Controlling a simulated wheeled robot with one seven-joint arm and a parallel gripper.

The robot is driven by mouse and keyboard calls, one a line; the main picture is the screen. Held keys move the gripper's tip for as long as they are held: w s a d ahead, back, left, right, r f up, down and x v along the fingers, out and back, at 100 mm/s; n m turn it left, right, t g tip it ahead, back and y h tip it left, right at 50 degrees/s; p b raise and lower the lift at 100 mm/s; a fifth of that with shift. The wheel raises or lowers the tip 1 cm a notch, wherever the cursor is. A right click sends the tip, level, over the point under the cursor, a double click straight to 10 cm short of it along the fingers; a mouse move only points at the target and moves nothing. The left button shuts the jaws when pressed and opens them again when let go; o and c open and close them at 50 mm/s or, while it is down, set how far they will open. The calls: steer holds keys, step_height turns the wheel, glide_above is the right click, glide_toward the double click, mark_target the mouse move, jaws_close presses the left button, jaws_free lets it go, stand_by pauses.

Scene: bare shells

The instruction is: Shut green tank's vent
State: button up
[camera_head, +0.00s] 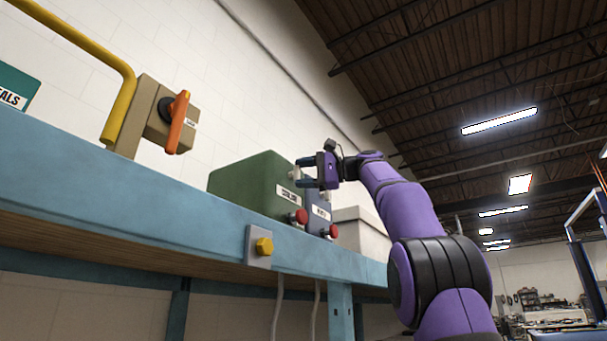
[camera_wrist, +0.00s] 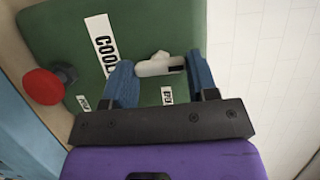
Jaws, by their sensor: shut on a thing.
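The green tank (camera_head: 243,188) sits on the blue bench shelf, with a white label on its face. It fills much of the wrist view (camera_wrist: 60,45), where the label (camera_wrist: 102,42) reads "COOL" and the rest is hidden. A white vent lever (camera_wrist: 158,66) on the tank lies crosswise between my blue fingers. My gripper (camera_head: 304,173) is at the tank's right side and shut on this lever; it also shows in the wrist view (camera_wrist: 161,79). A red knob (camera_head: 298,216) stands out low on the tank, and it shows at the wrist view's left (camera_wrist: 43,86).
A blue-grey box (camera_head: 316,206) with a red knob (camera_head: 331,231) stands beside the tank. A pale box (camera_head: 362,232) is farther right. On the left are an orange-handled switch box (camera_head: 157,118) and a yellow rail (camera_head: 90,47). A yellow knob (camera_head: 264,247) is on the bench edge (camera_head: 180,220).

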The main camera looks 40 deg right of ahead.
steer(key=shift+f, duration=0.1)
steer(key=o, duration=0.9)
steer(key=shift+s, duration=0.1)
steer(key=v, duration=1)
steer(key=shift+s+d, duration=0.2)
steer(key=shift+d, duration=0.1)
